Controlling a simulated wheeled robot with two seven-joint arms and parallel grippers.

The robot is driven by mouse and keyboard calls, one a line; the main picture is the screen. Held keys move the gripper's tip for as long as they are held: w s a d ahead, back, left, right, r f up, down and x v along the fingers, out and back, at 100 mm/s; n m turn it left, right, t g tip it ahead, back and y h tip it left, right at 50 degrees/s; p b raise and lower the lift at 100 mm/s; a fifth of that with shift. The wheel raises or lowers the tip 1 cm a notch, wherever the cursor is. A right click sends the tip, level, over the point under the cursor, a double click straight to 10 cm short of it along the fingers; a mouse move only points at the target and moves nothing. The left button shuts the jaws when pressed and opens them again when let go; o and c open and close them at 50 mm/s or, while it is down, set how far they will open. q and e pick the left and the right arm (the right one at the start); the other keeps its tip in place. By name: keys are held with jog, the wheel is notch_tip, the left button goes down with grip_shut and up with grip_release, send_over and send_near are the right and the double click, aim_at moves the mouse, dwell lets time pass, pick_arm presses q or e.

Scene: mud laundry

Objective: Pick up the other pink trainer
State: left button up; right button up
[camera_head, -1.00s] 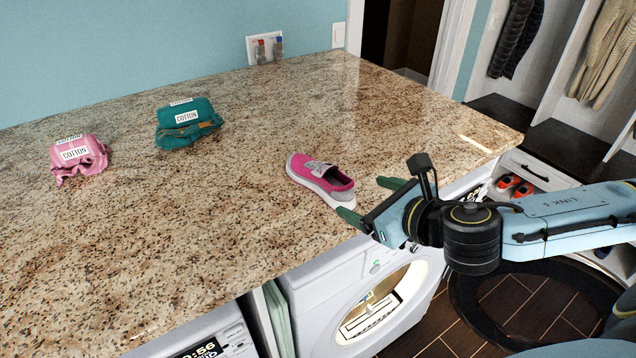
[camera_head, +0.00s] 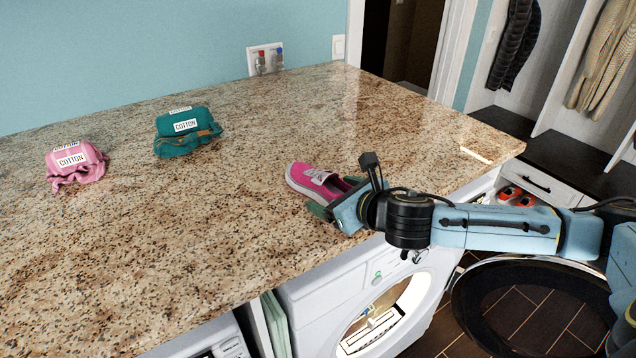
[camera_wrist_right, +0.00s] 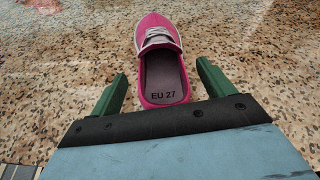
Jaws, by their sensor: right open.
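A pink trainer (camera_head: 312,180) with white laces and a pale sole rim lies on the granite counter near its front edge. My right gripper (camera_head: 333,200) is at the heel end and partly hides it in the head view. In the right wrist view the trainer (camera_wrist_right: 160,50) points away from me, with "EU 27" on its insole. The green fingers of the right gripper (camera_wrist_right: 162,88) are open, one on each side of the heel, with gaps to both sides. My left gripper is not in view.
The granite counter (camera_head: 200,260) is clear around the trainer. A pink cloth bundle (camera_head: 85,175) and a teal one (camera_head: 205,142) lie at left, labelled COTTON. An open washer (camera_head: 380,320) stands below. Orange-red shoes (camera_head: 510,193) sit in a shelf at right.

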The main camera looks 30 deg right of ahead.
jog(key=shift+w+a+f, duration=0.1)
jog(key=shift+w+f, duration=0.05)
jog(key=shift+w, duration=0.15)
jog(key=shift+c, duration=0.4)
jog(key=c, duration=1)
jog(key=shift+c, duration=0.2)
